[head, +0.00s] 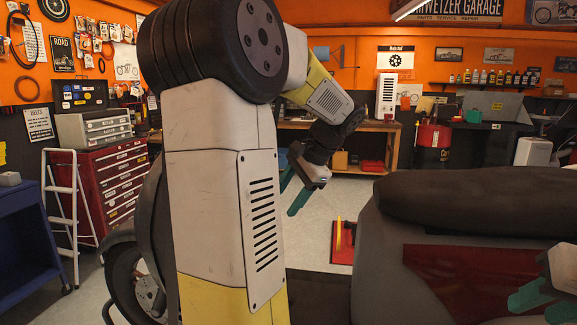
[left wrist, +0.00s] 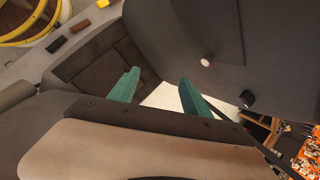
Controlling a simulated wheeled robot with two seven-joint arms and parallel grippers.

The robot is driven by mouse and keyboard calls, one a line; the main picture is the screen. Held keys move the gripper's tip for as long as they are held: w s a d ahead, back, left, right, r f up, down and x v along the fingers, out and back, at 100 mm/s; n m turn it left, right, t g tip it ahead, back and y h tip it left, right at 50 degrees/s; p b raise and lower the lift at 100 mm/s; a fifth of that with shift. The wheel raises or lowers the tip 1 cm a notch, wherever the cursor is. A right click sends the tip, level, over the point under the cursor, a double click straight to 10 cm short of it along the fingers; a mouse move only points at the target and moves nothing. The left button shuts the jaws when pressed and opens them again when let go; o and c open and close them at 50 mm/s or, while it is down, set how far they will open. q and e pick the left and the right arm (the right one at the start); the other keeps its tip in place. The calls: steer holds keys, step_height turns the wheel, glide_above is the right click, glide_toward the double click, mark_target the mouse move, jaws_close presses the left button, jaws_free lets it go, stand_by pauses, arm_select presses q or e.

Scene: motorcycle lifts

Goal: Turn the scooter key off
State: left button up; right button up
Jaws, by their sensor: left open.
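The scooter's long dark seat (head: 480,200) and grey-and-red body (head: 390,265) fill the lower right of the head view. In the left wrist view, a dark scooter panel (left wrist: 230,35) carries a small pale round piece (left wrist: 207,62) and a black knob (left wrist: 247,98); I cannot tell whether either is the key. My left gripper (head: 293,192) is open and empty, left of the seat's near end in the head view. Its green fingers (left wrist: 158,78) are spread beside that panel, apart from the pale piece. My right gripper (head: 532,308) looks open at the lower right edge, before the red side.
A wheel (head: 125,280) stands behind my left arm. A red tool chest (head: 115,185), white stepladder (head: 65,215) and blue cart (head: 25,245) stand at left. A workbench (head: 370,128) is at the back.

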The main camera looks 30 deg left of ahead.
arm_select(q)
steer(key=w+a+r+m+g+y, duration=0.1)
steer(key=w+a+g+y, duration=0.2)
steer(key=w+a+y, duration=0.4)
steer(key=w+a+r+m+g+y, duration=0.1)
steer(key=w+a+m+g+y, duration=0.25)
steer(key=w, duration=0.65)
steer(key=s+a+n, duration=0.1)
steer(key=s+a, duration=0.1)
steer(key=a, duration=0.6)
steer(key=shift+s+a+f+n, duration=0.25)
steer(key=shift+s+a+n, duration=0.05)
steer(key=shift+a+n, duration=0.05)
steer(key=shift+t+y, duration=0.25)
steer(key=shift+c, duration=0.5)
jaws_close()
